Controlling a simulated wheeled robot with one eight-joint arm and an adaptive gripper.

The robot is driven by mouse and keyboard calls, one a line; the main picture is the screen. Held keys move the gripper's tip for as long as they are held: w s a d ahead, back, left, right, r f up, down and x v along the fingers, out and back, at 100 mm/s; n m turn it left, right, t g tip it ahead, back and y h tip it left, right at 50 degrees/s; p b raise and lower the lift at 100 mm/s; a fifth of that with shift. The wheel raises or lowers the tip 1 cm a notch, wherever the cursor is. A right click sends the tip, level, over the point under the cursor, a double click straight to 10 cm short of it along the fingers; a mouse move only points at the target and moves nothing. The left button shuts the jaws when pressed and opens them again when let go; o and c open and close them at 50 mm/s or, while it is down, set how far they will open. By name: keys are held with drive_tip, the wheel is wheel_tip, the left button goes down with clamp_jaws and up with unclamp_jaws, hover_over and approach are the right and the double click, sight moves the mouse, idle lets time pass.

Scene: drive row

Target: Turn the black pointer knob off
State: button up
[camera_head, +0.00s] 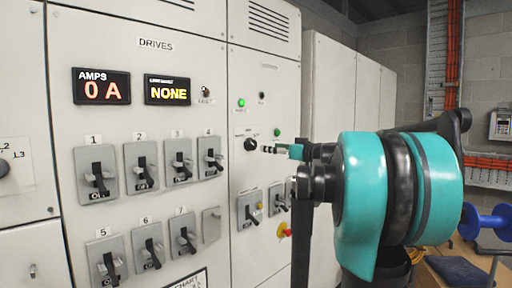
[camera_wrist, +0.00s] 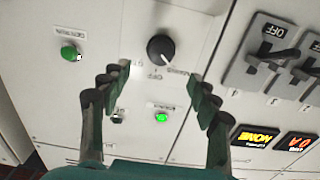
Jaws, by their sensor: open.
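The black pointer knob (camera_wrist: 160,48) is round, on the pale cabinet panel. Its white mark points toward the lower right in the wrist view, and small printed labels lie just below it, one seeming to read OFF. In the head view the knob (camera_head: 250,144) is left of my gripper's tip. My gripper (camera_wrist: 160,78) is open and empty in the wrist view, its dark green fingers apart to the left and right, below the knob in the picture. In the head view my gripper (camera_head: 270,149) is close to the knob; contact cannot be told.
A lit green lamp (camera_head: 241,103) and a green button (camera_head: 277,132) are near the knob. Lever switches (camera_head: 249,208) sit below it, and a red-and-yellow button (camera_head: 285,232). The DRIVES cabinet (camera_head: 130,230) with numbered levers and two displays (camera_head: 101,87) stands to the left.

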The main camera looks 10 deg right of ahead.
sight(254, 145)
drive_tip(key=x, duration=1)
drive_tip(key=shift+s, duration=0.1)
drive_tip(key=c, duration=1.1)
drive_tip(key=shift+c, duration=0.2)
drive_tip(key=m, duration=0.4)
drive_tip(key=shift+m, duration=2.9)
